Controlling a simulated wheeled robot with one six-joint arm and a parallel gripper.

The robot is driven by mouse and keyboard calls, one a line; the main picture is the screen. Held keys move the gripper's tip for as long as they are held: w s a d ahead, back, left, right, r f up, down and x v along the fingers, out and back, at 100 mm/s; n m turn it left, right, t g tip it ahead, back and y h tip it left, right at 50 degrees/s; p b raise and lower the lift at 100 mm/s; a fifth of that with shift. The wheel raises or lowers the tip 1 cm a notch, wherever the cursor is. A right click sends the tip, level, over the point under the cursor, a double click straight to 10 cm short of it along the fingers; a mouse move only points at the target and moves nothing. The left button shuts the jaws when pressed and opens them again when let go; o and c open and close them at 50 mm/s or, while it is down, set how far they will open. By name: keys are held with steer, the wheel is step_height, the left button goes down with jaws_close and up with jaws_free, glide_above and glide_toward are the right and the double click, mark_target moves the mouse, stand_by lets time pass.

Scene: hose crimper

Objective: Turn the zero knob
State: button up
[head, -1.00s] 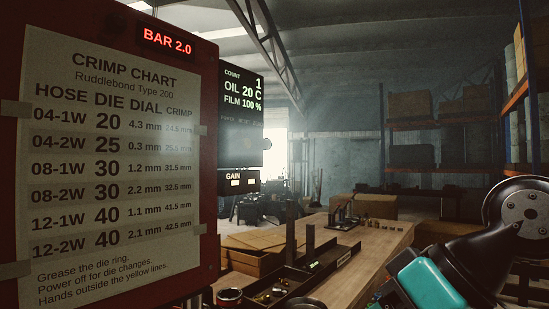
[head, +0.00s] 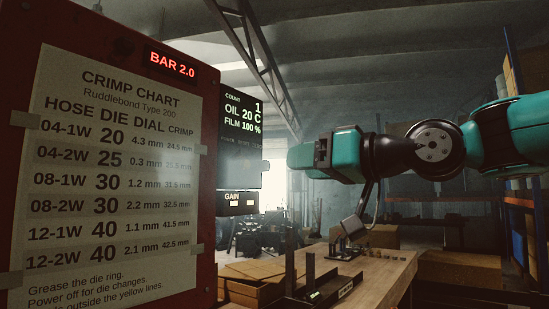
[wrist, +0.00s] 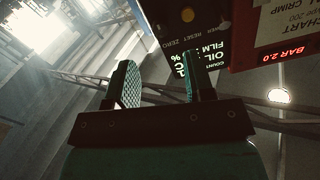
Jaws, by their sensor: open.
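The zero knob (head: 265,167) appears as a small protrusion at the right edge of the dark control panel in the head view. In the wrist view the panel is upside down, and the ZERO label (wrist: 163,43) lies ahead of the fingertips. The knob's own outline is too dark to make out there. My gripper (wrist: 157,62) is open, with nothing between its two fingers. In the head view my gripper (head: 292,158) points left toward the panel, its tip a little right of the knob. Depth between them is unclear.
The display (head: 241,118) is above the knob row, and an orange round light (wrist: 188,15) shows by the RESET label. The red crimp chart board (head: 205,200) stands close on the left. A wooden bench (head: 375,285) with trays and small parts lies below.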

mark_target(268, 167)
steer(key=p+x, duration=0.1)
steer(key=x, duration=0.6)
steer(key=shift+p, duration=0.35)
jaws_close()
